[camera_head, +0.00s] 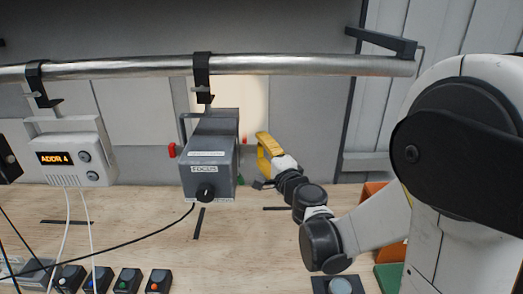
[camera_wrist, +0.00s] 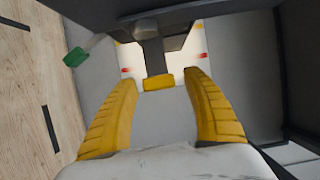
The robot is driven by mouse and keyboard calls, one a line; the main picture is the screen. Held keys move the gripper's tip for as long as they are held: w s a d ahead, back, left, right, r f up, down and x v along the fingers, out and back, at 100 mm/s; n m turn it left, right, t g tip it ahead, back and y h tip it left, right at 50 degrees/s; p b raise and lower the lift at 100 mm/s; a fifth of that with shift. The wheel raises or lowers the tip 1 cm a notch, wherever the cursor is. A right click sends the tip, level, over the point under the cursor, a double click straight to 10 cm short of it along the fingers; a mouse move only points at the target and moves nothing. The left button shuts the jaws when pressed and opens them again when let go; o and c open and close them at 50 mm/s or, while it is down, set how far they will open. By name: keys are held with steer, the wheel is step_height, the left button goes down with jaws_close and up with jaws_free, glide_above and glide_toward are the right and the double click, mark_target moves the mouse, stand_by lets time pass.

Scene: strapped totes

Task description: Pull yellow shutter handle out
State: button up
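The grey box (camera_head: 208,158) labelled FOCUS hangs from a clamp on the metal rail, with a black knob on its front. My gripper (camera_head: 264,143) is at the box's right side, its yellow fingers pointing toward the box. In the wrist view a small yellow handle (camera_wrist: 158,83) sits at the end of a dark bar, in front of a brightly lit panel. My gripper's two yellow fingers (camera_wrist: 162,78) are spread apart on either side of this handle, with gaps on both sides. In the head view the handle cannot be made out.
A green-tipped part (camera_wrist: 75,57) sticks out to the left in the wrist view. A red knob (camera_head: 172,150) is on the box's left side. The rail (camera_head: 300,65) runs above. A white display unit (camera_head: 68,155) hangs left. Coloured buttons (camera_head: 128,280) stand on the wooden bench (camera_head: 235,265).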

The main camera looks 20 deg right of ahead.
steer(key=shift+s, duration=0.1)
steer(key=s, duration=1.1)
steer(key=shift+s+d, duration=0.4)
steer(key=shift+d, duration=0.05)
steer(key=s+a+f+n+g+y+b, duration=0.2)
steer(key=s+a+f+n+g+b, duration=0.1)
steer(key=a+f+n+b, duration=0.3)
steer(key=s+a+f+n+g+y+b, duration=0.1)
steer(key=s+a+f+n+g+b, duration=0.25)
steer(key=f+n, duration=0.35)
steer(key=s+d+f+n+g+h+b, duration=0.4)
steer(key=s+f+b, duration=0.1)
steer(key=s+f, duration=0.5)
steer(key=shift+d+b, duration=0.35)
